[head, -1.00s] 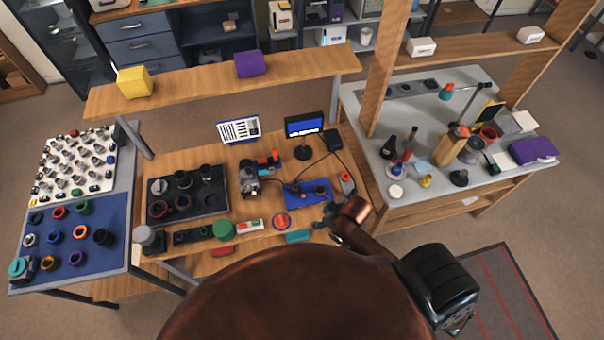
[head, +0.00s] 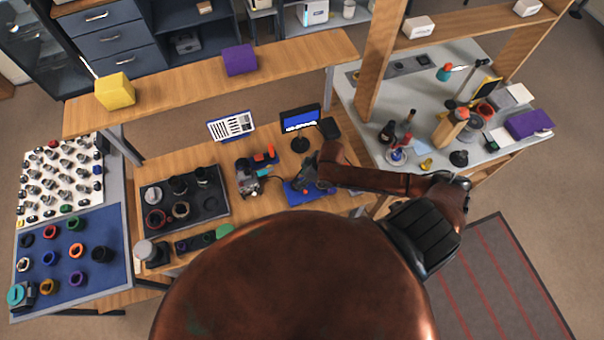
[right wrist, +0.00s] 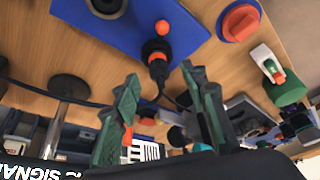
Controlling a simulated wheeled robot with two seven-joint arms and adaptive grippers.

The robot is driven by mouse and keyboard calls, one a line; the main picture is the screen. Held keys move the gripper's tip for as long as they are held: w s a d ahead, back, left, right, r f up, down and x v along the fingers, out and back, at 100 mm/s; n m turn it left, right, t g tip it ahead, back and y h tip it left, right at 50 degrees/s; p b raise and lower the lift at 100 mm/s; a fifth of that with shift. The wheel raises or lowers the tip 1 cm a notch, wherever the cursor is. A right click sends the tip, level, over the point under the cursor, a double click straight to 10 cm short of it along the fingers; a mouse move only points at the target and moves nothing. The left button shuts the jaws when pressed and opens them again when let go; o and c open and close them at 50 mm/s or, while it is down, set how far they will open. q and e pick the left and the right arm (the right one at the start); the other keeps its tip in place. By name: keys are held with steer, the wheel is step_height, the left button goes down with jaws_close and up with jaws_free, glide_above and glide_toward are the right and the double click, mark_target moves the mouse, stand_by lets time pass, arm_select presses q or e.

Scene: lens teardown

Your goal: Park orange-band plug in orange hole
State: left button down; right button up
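The black plug with an orange band (right wrist: 157,56) shows in the right wrist view, at the edge of the blue board (right wrist: 190,32), with a dark cable running from it. A round orange spot (right wrist: 162,27) lies on the board just beyond the plug. A dark round opening (right wrist: 106,5) is partly cut off at the top. My right gripper (right wrist: 159,73) is open, its green fingers apart on either side of the plug's line, apparently not touching it. In the head view my right gripper (head: 308,170) is over the blue board (head: 292,196) and hides part of it. My left gripper is not in view.
A small monitor (head: 300,118) stands behind the board, and a microscope-like device (head: 247,178) stands left of it. In the right wrist view, a red-orange knob (right wrist: 239,21) and a green cylinder (right wrist: 286,88) are at the right. A black tray (head: 208,210) lies further left.

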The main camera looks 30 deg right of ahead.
mark_target(296, 180)
steer(key=x, duration=0.4)
steer(key=shift+w, duration=0.2)
steer(key=shift+f, duration=0.25)
steer(key=shift+w+a+f, duration=0.1)
steer(key=shift+f, duration=0.1)
steer(key=c, duration=0.7)
jaws_close()
jaws_free()
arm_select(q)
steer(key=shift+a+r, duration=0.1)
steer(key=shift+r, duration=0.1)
arm_select(e)
jaws_close()
